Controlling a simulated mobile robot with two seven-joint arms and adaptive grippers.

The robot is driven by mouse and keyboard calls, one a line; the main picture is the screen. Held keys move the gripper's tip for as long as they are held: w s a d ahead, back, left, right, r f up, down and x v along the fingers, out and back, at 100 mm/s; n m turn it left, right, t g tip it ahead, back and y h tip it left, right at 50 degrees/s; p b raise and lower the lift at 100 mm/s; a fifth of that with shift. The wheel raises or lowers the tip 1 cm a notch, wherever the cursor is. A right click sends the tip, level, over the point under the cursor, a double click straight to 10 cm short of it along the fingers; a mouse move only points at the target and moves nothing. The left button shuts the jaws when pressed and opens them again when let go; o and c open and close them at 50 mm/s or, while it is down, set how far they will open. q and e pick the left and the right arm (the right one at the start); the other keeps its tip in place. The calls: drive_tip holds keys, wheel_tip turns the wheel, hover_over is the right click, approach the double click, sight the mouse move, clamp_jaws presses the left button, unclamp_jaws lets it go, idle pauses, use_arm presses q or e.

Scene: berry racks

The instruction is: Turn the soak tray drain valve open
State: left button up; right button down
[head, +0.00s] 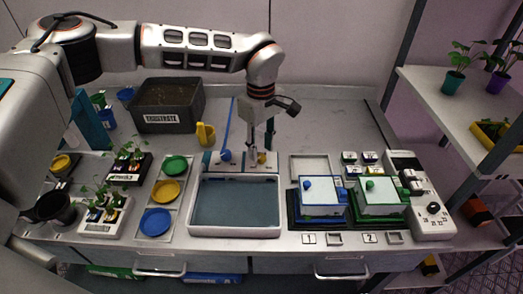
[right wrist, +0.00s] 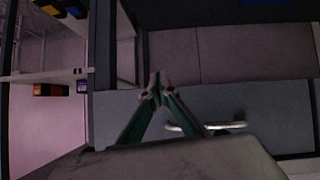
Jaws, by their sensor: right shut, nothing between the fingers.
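The soak tray (head: 282,217) is a white-rimmed basin with blue-grey water at the middle front of the bench. A pale panel (head: 240,167) runs along its back edge. The panel carries a blue knob (head: 225,155) on the left and a yellow piece (head: 263,158) on the right; I cannot tell which is the drain valve. My left gripper (head: 262,148) points down right at the yellow piece and partly hides it; its finger gap and any contact are too small to make out. My right gripper (right wrist: 158,91) is shut and empty in the right wrist view, away from the tray.
A yellow watering can (head: 205,134) and a dark substrate bin (head: 167,105) stand behind and left. Blue and green lidded boxes (head: 320,198) stand right of the tray. Left of it is a rack with coloured dishes (head: 166,190). A drawer handle (right wrist: 205,128) lies near my right gripper.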

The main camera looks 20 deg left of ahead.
sight(261, 159)
use_arm(q)
drive_tip(key=shift+f, duration=1.25)
use_arm(e)
drive_tip(key=shift+w+d+r, duration=0.15)
drive_tip(key=shift+w+d, duration=0.1)
drive_tip(key=shift+d, duration=0.15)
use_arm(q)
clamp_jaws()
use_arm(e)
drive_tip(key=shift+a, duration=0.2)
